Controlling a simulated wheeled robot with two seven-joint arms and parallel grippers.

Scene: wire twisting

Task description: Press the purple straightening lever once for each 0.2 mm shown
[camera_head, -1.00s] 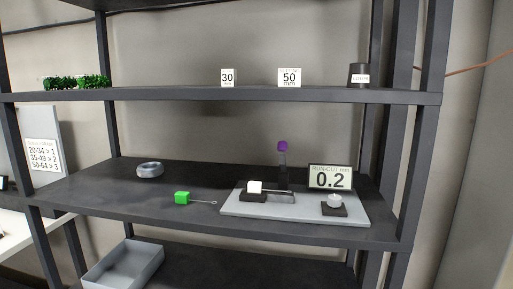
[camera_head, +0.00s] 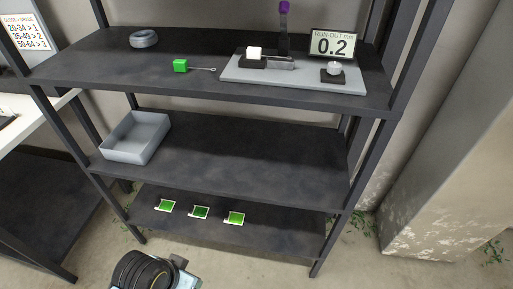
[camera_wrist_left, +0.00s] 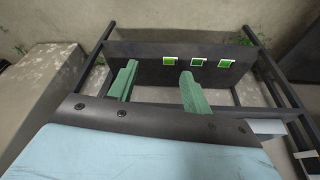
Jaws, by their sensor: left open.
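The purple lever (camera_head: 284,8) stands upright on a dark post behind the grey base plate (camera_head: 300,80) on the upper visible shelf. A display (camera_head: 333,44) at the plate's right reads RUN-OUT mm 0.2. A white block (camera_head: 254,52) sits on a dark holder on the plate, and a round pale knob (camera_head: 334,68) stands at the right. My left gripper shows in the left wrist view (camera_wrist_left: 155,90) with its two green fingers apart and nothing between them. It is far from the lever. A dark arm part of mine shows at the bottom of the head view. My right gripper is not seen.
A green cube with a thin wire (camera_head: 181,66) and a grey ring (camera_head: 144,38) lie left of the plate. A grey open bin (camera_head: 136,137) stands on the shelf below. Several green-and-white cards (camera_head: 200,212) lie on the lowest shelf. The middle shelf is clear at right.

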